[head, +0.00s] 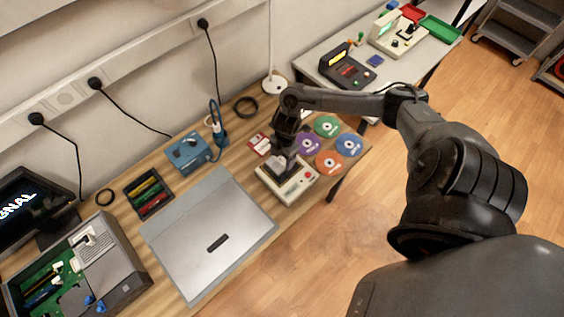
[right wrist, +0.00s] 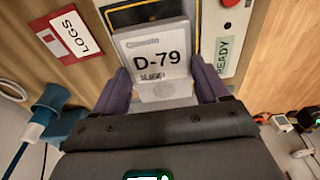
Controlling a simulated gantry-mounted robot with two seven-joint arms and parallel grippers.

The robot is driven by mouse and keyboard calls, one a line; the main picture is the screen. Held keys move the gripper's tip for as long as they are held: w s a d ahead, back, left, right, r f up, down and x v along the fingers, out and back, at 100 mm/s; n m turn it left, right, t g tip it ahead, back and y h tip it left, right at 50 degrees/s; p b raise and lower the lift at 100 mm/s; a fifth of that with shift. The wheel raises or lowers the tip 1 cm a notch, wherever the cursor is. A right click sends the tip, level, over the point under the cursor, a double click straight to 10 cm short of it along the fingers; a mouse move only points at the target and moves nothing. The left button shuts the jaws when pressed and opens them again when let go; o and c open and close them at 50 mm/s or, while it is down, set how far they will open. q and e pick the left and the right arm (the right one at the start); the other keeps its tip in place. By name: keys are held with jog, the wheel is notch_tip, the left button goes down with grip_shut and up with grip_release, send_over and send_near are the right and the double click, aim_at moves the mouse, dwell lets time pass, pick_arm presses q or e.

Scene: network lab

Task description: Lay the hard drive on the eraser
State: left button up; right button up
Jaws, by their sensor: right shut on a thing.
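The hard drive (right wrist: 152,52) is a light grey slab labelled D-79, seen in the right wrist view. My right gripper (right wrist: 162,84) is shut on it, with a purple finger on each side. The eraser, which I take to be the cream box (head: 299,187) with a red button, stands on the wooden bench; its READY label side (right wrist: 232,45) shows in the right wrist view. In the head view my right gripper (head: 285,162) is over the eraser's dark, yellow-edged top pad. The drive is over this pad; I cannot tell whether they touch. My left gripper is not in view.
A red LOGS floppy disk (head: 258,143) and several coloured discs (head: 330,163) lie just behind and right of the eraser. A grey panel (head: 190,260) lies to its left. A blue device (head: 187,153) stands behind the panel. An opened computer case (head: 125,270) is far left.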

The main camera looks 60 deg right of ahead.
aim_at(283, 159)
jog(key=shift+f, duration=2)
jog(key=shift+f+b, duration=0.2)
jog(key=shift+b, duration=0.1)
jog(key=o, duration=1.2)
jog(key=shift+r, duration=0.15)
